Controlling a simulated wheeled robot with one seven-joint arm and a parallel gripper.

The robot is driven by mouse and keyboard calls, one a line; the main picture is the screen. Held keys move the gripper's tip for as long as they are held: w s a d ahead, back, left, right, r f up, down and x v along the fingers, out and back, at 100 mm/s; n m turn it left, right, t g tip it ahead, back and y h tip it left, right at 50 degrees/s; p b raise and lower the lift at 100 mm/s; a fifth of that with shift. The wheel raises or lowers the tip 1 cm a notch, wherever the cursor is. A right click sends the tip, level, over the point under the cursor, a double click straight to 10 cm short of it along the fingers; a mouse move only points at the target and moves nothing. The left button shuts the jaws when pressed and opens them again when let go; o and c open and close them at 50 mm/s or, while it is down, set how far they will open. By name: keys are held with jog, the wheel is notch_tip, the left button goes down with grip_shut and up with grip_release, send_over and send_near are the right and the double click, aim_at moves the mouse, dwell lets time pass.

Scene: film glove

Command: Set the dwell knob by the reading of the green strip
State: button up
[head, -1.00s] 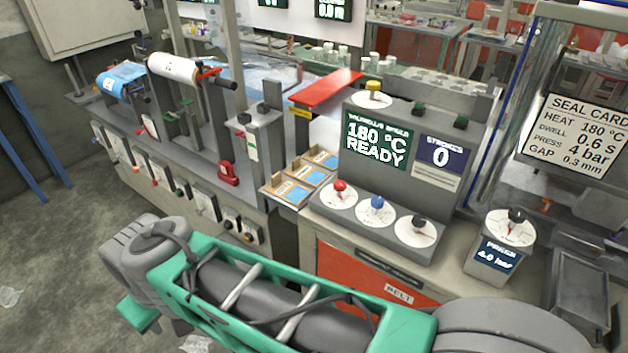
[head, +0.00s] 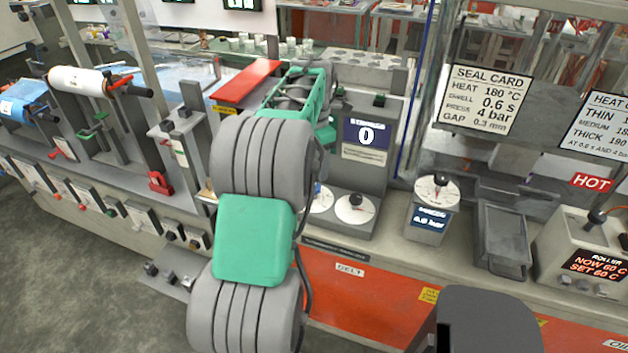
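My arm reaches across the front of the sealing machine, and my gripper is hidden behind it. The machine's knob panel is partly covered: the black knob (head: 355,201) on its white dial shows, with part of the blue knob's dial (head: 321,198) beside it. The red knob, yellow knob and heat screen are hidden. I cannot tell which knob is dwell. The seal card (head: 486,98) reads heat 180 °C, dwell 0.6 s, press 4 bar, gap 0.3 mm. I cannot make out a green strip.
The strokes screen (head: 367,136) reads 0. A press box (head: 431,208) with a black knob stands right of the machine, then a grey tray (head: 502,240) and a roller unit (head: 583,255) under a HOT sign (head: 592,182). A red plate (head: 247,82) lies behind my arm.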

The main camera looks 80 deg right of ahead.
aim_at(314, 186)
notch_tip(314, 186, down, 7)
jog(key=shift+r+p, duration=0.2)
jog(key=shift+p, duration=0.2)
